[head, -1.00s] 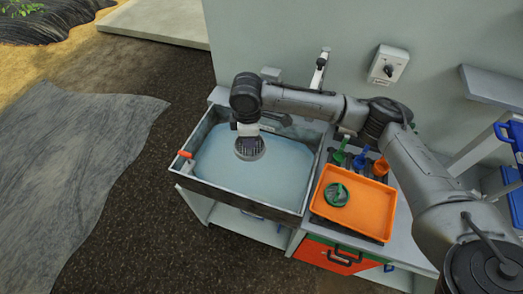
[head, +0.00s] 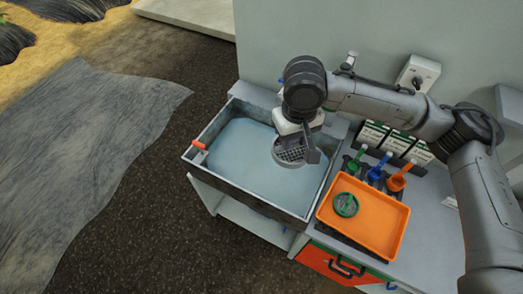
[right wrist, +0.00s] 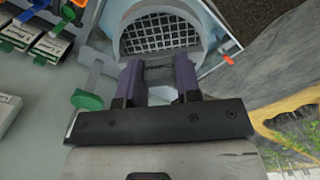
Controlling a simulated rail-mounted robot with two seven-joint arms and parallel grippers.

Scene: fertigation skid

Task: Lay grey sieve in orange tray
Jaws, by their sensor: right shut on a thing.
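The grey sieve (head: 289,152) is a round ring with a dark mesh, held above the water of the sink basin. My right gripper (head: 308,146) is shut on it. In the right wrist view the sieve (right wrist: 158,32) shows beyond the two fingers of my right gripper (right wrist: 158,82), its mesh facing the camera. The orange tray (head: 385,232) stands on the counter to the right of the basin. A green round sieve (head: 346,204) lies in its left part; the rest of the tray is bare. My left gripper is not in view.
The metal basin (head: 244,194) holds bluish water and has an orange-red piece (head: 198,145) on its left rim. Green (head: 358,158), blue (head: 380,166) and orange (head: 400,176) handled tools stand behind the tray. Label cards (head: 395,140) stand against the wall.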

